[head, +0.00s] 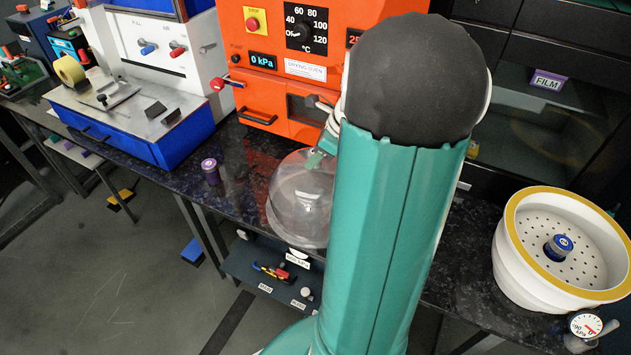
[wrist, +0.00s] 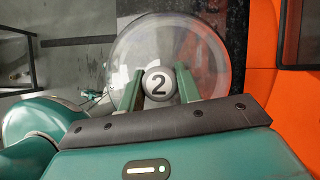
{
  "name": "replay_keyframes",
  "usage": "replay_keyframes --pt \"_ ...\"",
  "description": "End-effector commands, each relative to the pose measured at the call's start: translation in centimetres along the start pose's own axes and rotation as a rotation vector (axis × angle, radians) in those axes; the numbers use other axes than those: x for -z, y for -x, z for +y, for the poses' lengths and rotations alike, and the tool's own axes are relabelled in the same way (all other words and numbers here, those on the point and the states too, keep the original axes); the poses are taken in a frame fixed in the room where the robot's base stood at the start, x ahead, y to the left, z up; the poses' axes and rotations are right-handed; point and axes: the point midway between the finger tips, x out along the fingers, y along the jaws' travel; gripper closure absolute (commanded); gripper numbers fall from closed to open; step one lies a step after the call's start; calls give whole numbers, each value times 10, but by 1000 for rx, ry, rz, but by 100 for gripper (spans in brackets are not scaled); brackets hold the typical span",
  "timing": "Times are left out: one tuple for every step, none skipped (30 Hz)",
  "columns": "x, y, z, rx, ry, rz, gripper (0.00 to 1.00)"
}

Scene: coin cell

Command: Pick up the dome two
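The dome two (head: 292,205) is a large clear dome with a round grey knob on top. In the wrist view the dome (wrist: 158,40) shows its knob marked "2" between the two green fingers. My gripper (wrist: 159,84) is shut on that knob, with a finger on either side. In the head view my gripper (head: 322,153) is at the top of the dome, and my arm hides the dome's right side. The dome overlaps the front edge of the bench and looks held up; its rim's height is hard to judge.
An orange drying oven (head: 270,104) stands behind the dome. A purple-capped jar (head: 210,172) is to its left, by a blue-based machine (head: 150,145). A white bowl (head: 515,265) with a gold rim, perforated plate and blue jar (head: 558,247) stands far right. A low shelf (head: 240,268) is below.

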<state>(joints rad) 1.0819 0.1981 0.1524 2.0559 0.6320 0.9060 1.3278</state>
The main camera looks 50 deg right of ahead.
Motion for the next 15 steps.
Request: replay_keyframes --pt "0 0 0 0 0 0 80" --pt "0 0 0 0 0 0 86" --pt "0 0 0 0 0 0 94" --pt "0 0 0 0 0 0 100" --pt "0 0 0 0 0 0 100" --pt "0 0 0 0 0 0 100" --pt "0 0 0 0 0 0 100" --pt "0 0 0 0 0 0 100" --pt "0 1 0 1 0 -1 100" --pt "0 1 0 1 0 -1 100" --pt "0 1 0 1 0 -1 100" --pt "0 1 0 1 0 -1 100" --pt "0 1 0 1 0 -1 100" --pt "0 1 0 1 0 -1 100" --pt "-1 1 0 2 1 -1 100"
